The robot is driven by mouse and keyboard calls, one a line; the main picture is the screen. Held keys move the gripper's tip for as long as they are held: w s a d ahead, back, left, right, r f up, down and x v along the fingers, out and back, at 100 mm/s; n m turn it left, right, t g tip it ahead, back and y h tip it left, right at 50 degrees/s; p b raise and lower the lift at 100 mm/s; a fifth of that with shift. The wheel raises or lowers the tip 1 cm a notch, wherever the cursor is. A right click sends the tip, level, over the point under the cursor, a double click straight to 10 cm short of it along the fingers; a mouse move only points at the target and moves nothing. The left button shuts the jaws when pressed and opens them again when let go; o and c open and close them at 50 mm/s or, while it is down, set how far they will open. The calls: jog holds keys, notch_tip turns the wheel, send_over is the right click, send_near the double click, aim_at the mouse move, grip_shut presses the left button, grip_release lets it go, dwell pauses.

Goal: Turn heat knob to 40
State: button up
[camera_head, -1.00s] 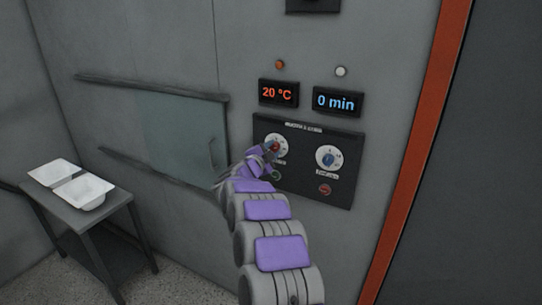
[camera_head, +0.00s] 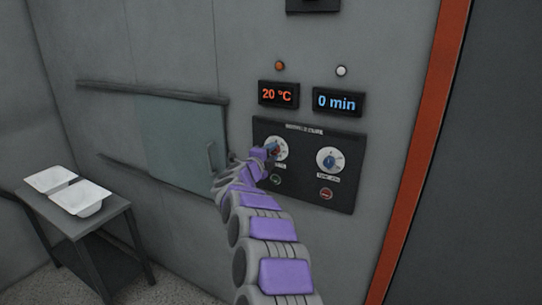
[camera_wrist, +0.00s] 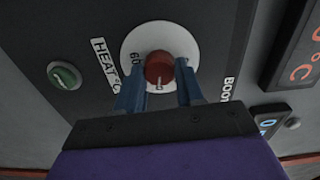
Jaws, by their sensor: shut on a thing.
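The heat knob is red on a round white dial (camera_head: 281,143), at the left of the black control panel (camera_head: 300,186). In the wrist view the red heat knob (camera_wrist: 160,68) sits in the middle of its white dial, with a "HEAT" label (camera_wrist: 105,62) to its left. My gripper (camera_wrist: 160,88) has its two blue fingers at either side of the knob's lower part and is shut on it. In the head view my gripper (camera_head: 268,152) is at the left of the dial and partly covers it. The orange display (camera_head: 277,94) reads 20 °C.
A blue knob (camera_head: 330,160) on a white dial is to the right, under a display (camera_head: 337,102) reading 0 min. A green button (camera_head: 275,180) and a red button (camera_head: 327,194) sit below. A table (camera_head: 92,228) with two white shells (camera_head: 82,197) stands at the left.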

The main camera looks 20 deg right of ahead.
jog(key=shift+d+f, duration=0.1)
jog(key=shift+f, duration=0.2)
jog(key=o, duration=1)
jog(key=shift+r, duration=0.2)
jog(key=shift+o, duration=0.2)
jog(key=shift+s+a, duration=0.1)
jog(key=shift+a, duration=0.1)
jog(key=p+v, duration=0.2)
jog(key=v, duration=1.5)
jog(key=shift+p, duration=0.35)
jog(key=shift+a+f, duration=0.1)
jog(key=shift+f, duration=0.05)
